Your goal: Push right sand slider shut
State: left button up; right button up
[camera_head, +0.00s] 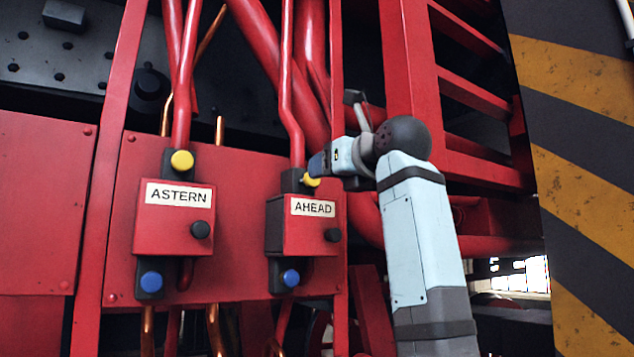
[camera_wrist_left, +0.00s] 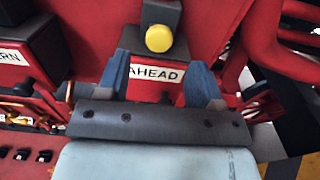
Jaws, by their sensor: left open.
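The right sand slider, labelled AHEAD, is a red box (camera_head: 310,238) with a dark block and yellow knob (camera_head: 311,181) at its top. A dark block with a blue knob (camera_head: 290,278) shows at its bottom. My left gripper (camera_head: 318,166) is at the top of this box, beside the yellow knob. In the left wrist view, its blue fingers (camera_wrist_left: 160,62) are open, with the AHEAD label (camera_wrist_left: 155,74) between them and the yellow knob (camera_wrist_left: 159,38) just beyond. I cannot tell whether a finger touches the slider. My right gripper is not in view.
A matching ASTERN box (camera_head: 174,222) with yellow and blue knobs is at the left on the same red panel (camera_head: 235,180). Red pipes (camera_head: 290,90) rise behind the boxes. Red frame bars (camera_head: 410,80) stand close behind my arm. A striped wall (camera_head: 580,190) is at the right.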

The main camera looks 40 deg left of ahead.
pick_arm(q)
jog(key=v, duration=0.6)
jog(key=shift+b, duration=0.45)
